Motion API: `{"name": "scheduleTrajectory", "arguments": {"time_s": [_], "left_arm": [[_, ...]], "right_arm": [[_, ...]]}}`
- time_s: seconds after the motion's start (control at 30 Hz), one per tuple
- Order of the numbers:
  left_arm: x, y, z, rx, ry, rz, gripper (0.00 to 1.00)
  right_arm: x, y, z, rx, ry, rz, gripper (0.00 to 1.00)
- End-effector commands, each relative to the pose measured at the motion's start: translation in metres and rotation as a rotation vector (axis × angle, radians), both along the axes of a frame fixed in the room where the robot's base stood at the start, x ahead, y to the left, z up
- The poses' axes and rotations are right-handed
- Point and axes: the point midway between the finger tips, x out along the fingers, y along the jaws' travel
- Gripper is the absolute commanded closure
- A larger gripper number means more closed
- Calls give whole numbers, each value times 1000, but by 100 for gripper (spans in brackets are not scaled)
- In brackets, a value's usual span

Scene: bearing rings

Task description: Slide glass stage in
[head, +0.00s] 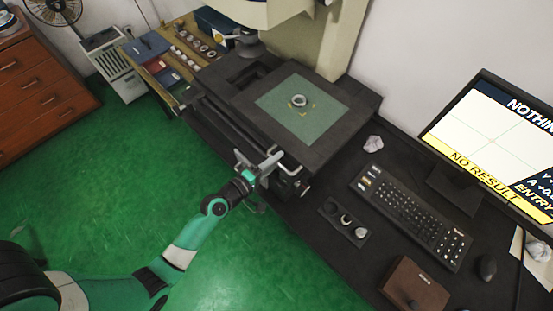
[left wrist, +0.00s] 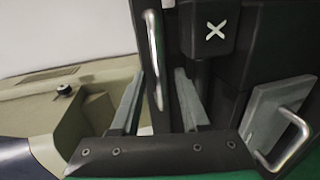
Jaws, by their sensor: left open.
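The glass stage (head: 275,108) is a greenish glass plate in a dark frame, in the head view, with a metal bearing ring (head: 299,101) lying on it. My left gripper (head: 259,165) is open at the front edge of the stage. In the left wrist view a bright metal bar handle (left wrist: 153,50) stands upright between its open fingers (left wrist: 160,78). I cannot tell whether either finger touches the bar. My right gripper is not in view.
A keyboard (head: 411,213), a dark tray of rings (head: 343,220) and a brown box (head: 413,287) lie on the black desk. A monitor (head: 497,130) reading "NO RESULT" stands at right. A wooden bench (head: 165,68) with parts is behind. The green floor is clear.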

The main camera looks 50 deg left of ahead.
Motion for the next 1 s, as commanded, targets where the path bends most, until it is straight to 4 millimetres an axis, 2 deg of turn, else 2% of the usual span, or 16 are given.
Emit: {"name": "scheduleTrajectory", "arguments": {"time_s": [0.1, 0.33, 0.5, 0.6, 1.0], "left_arm": [[7, 0, -1, 1, 0, 0, 55], [8, 1, -1, 1, -1, 1, 55], [8, 1, -1, 1, 0, 0, 86], [8, 1, -1, 1, 0, 0, 100], [7, 1, -1, 1, 0, 0, 100]], "right_arm": [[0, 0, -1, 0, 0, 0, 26], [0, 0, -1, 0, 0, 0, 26], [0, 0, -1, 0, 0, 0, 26], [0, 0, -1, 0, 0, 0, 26], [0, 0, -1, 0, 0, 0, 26]]}}
